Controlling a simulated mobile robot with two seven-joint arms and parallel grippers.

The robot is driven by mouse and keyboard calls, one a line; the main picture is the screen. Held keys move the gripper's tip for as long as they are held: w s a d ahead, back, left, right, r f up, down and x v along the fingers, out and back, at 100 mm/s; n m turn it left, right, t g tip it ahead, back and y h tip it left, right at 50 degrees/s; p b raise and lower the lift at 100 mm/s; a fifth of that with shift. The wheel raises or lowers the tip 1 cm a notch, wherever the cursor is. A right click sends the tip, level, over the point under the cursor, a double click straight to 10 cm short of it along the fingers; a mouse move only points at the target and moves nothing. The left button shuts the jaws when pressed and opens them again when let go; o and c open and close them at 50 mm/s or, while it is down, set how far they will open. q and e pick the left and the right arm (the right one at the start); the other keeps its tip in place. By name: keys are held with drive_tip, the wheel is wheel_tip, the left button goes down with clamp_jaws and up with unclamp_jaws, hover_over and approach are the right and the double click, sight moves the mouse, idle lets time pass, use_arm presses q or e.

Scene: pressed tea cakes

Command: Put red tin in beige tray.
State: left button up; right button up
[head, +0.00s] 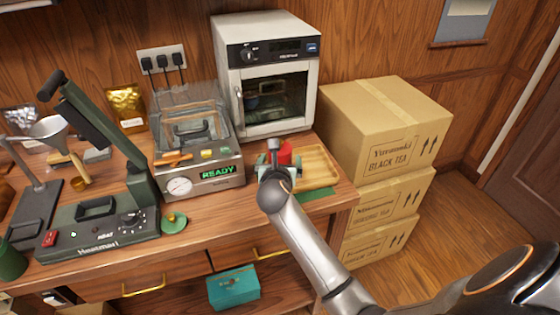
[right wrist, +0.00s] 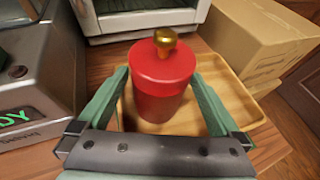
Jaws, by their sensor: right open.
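The red tin (right wrist: 163,85) has a brass knob on its lid and stands upright between the open fingers of my right gripper (right wrist: 160,95) in the right wrist view. In the head view the red tin (head: 285,152) is mostly hidden behind my right gripper (head: 272,163). The beige tray (head: 318,167) is a ribbed wooden tray on the table's right end; it also shows in the right wrist view (right wrist: 245,62). The tin is at the tray's left part; I cannot tell whether its base rests on the tray floor. My left gripper is not in view.
A vacuum machine (head: 205,182) reading READY stands left of the tray. A white oven (head: 268,80) stands behind. Stacked cardboard boxes (head: 385,125) stand close on the right. A heat sealer (head: 95,230) is at the left. The tray's right part is empty.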

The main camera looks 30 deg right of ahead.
drive_tip(key=p+v, duration=0.5)
drive_tip(key=v, duration=0.1)
drive_tip(key=shift+s+a+r+p, duration=0.1)
drive_tip(key=shift+r+p, duration=0.15)
drive_tip(key=shift+p, duration=0.15)
drive_tip(key=v, duration=0.3)
drive_tip(key=b+v, duration=0.1)
drive_tip(key=v, duration=0.1)
drive_tip(key=shift+s+a+f, duration=0.2)
drive_tip(key=shift+s, duration=0.1)
